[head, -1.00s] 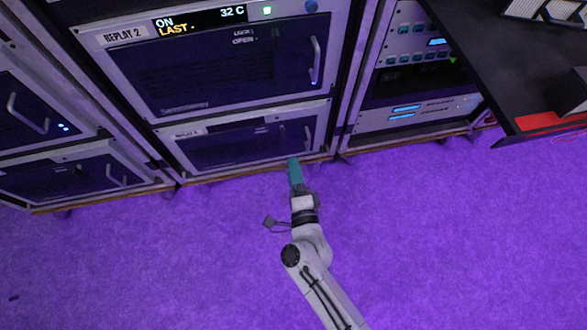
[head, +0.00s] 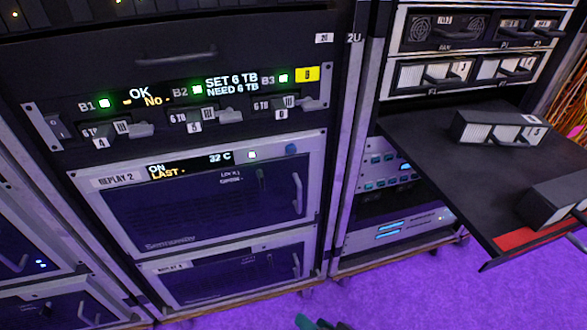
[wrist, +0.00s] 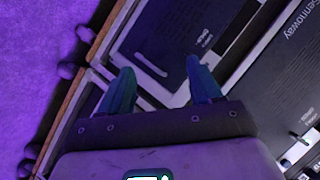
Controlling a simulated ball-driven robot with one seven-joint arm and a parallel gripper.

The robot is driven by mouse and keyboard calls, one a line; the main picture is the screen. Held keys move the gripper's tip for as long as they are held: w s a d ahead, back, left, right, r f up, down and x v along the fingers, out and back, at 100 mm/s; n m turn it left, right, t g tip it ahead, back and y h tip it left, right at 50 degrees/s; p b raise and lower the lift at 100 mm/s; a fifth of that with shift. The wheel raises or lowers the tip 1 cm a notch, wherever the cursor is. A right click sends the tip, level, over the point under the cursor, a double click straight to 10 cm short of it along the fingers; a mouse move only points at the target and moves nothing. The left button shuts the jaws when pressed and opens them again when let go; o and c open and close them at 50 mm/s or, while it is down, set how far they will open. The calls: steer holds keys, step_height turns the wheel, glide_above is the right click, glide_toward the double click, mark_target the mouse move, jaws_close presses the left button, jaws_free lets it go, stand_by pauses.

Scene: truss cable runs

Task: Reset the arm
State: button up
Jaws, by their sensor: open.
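My gripper (wrist: 157,88) shows in the wrist view with its two teal fingers spread apart and nothing between them. Beyond the fingers is the lower front of a rack, with a dark panel and a pale handle (wrist: 150,65). In the head view only a teal tip of my gripper (head: 308,322) shows at the bottom edge, low in front of the rack over the purple floor. The rest of my arm is out of the head view.
The REPLAY 2 unit (head: 205,195) sits under a drive bay (head: 185,112) reading "SET 6 TB, NEED 6 TB". A black shelf (head: 440,150) juts out at right, carrying drive modules (head: 500,130). Purple floor (head: 400,295) is clear in front.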

steer(key=s+d+r+n+g+h, duration=0.3)
steer(key=s+d+g+h, duration=0.5)
steer(key=s+d, duration=1.3)
step_height(320, 180, up, 35)
steer(key=d+p, duration=0.1)
steer(key=p, duration=3.3)
steer(key=shift+w+d+r+m+p, duration=0.2)
steer(key=shift+w+m+p, duration=0.1)
steer(key=shift+w, duration=0.15)
